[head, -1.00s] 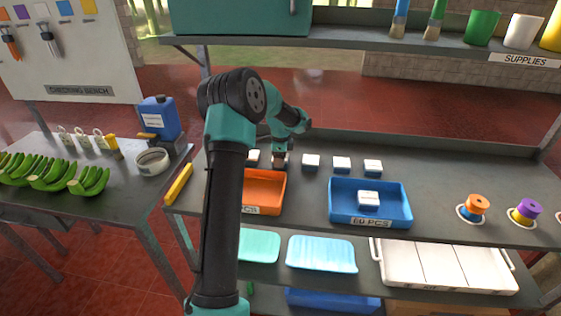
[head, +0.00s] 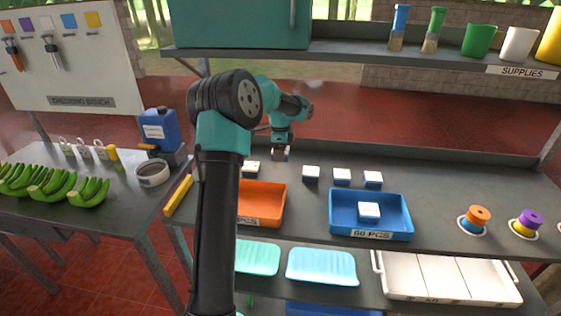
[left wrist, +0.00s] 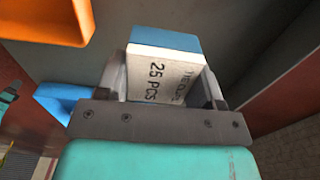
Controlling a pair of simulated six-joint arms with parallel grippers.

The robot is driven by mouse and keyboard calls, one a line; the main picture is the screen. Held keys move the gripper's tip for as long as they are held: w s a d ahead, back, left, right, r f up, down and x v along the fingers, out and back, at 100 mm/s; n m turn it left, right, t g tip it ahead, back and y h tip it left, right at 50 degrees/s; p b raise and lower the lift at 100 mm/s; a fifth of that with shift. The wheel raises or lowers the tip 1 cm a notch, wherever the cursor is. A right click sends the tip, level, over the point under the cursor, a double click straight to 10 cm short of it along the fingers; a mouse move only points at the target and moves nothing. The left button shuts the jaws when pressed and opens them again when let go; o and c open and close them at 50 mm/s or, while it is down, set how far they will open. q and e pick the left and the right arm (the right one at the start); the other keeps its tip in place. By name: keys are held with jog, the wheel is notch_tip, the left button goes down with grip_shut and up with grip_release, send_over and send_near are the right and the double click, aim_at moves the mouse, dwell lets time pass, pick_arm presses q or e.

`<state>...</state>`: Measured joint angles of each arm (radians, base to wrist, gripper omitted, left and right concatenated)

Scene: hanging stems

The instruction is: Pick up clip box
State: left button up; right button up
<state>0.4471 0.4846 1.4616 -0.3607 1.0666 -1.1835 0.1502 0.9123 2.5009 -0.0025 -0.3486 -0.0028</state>
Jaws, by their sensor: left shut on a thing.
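My left gripper (head: 281,152) is above the back part of the grey bench, behind the orange tray. In the left wrist view its two fingers stand on either side of a clip box (left wrist: 162,72), shut on it. This box has a white top printed "25 PCS" and a blue side. Other white-topped boxes stand in a row on the bench: one to the left (head: 251,167) and three to the right (head: 311,173), (head: 342,175), (head: 373,179). Another box (head: 368,209) sits in the blue tray. My right gripper is not in view.
An orange tray (head: 273,217) stands at the bench front, partly hidden by my left arm. The blue tray (head: 398,228) is labelled "60 PCS". Colored spools (head: 478,217) stand at the right. A supplies shelf (head: 370,60) runs above the back. The bench's right back is clear.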

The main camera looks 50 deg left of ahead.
pick_arm(q)
jog(key=shift+r, duration=0.7)
